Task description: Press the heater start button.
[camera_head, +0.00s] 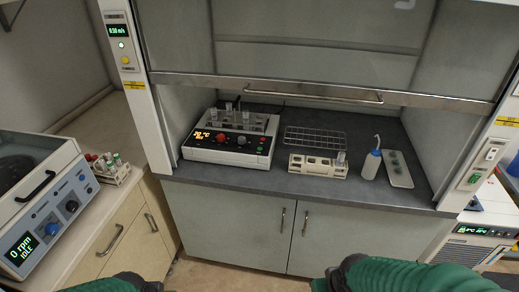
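The heater (232,136) is a white block unit with a black top holding several vials, standing at the left of the fume hood worktop. Its sloped front has an orange-lit display (202,135) that seems to read 20 °C, a red knob (221,137) and a pale knob. At the right end of the panel are a small green button (263,139) and a red one (260,149); their labels are too small to read. Green parts of my two arms show at the bottom edge, well short of the hood. Neither gripper shows.
The hood sash (320,92) is raised above the heater. A wire rack (315,138), a vial rack (317,166), a wash bottle (371,164) and a white tray (397,169) stand to the right. A centrifuge (50,235) is at left. The worktop before the heater is clear.

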